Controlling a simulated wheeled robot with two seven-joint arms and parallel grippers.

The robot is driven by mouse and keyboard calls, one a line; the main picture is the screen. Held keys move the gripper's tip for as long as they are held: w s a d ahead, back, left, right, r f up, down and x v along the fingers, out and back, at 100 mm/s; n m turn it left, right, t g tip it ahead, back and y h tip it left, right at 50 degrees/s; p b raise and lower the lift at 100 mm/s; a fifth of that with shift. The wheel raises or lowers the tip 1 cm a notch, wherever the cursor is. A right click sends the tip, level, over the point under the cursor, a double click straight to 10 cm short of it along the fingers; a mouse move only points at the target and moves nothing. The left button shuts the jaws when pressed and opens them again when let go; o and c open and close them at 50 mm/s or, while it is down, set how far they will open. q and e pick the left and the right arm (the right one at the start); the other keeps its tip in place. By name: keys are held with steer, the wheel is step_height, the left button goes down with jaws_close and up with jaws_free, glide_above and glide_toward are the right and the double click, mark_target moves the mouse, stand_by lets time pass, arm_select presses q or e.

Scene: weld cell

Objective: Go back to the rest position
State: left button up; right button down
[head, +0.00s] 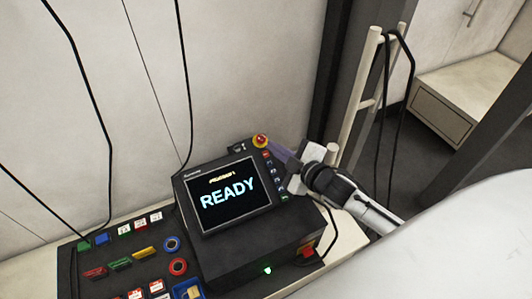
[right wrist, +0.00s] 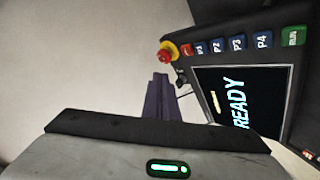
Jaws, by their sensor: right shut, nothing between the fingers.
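My right gripper (head: 276,150) is at the upper right corner of the black control panel, its purple fingers shut and empty. In the right wrist view its fingers (right wrist: 159,88) point toward the wall, left of the panel's screen. The panel's screen (head: 230,196) reads READY, and it also shows in the right wrist view (right wrist: 238,100). A red stop button with a yellow collar (head: 261,141) is just beyond the fingertips; in the right wrist view the button (right wrist: 167,53) stands clear above them. I cannot tell the exact gap. My left gripper is not in view.
Blue keys (right wrist: 237,43) and a green RUN key (right wrist: 294,37) line the panel's edge. A black board with colored blocks (head: 119,264) lies left of the panel. A pale stand with hanging cables (head: 362,85) rises behind my right arm. A pale wall backs the bench.

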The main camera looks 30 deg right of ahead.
stand_by(0.3)
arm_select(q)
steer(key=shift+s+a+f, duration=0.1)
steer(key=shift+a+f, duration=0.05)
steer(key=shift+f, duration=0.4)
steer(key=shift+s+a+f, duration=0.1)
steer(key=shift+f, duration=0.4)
arm_select(e)
steer(key=s+a+f+m+g, duration=0.3)
steer(key=s+a+f, duration=0.3)
steer(key=s, duration=0.6)
steer(key=s+a+f+m+g+y, duration=0.1)
steer(key=s+a+f+m, duration=0.5)
steer(key=s, duration=0.6)
steer(key=shift+a+f+g, duration=0.15)
steer(key=shift+a+g, duration=0.75)
steer(key=shift+a, duration=0.05)
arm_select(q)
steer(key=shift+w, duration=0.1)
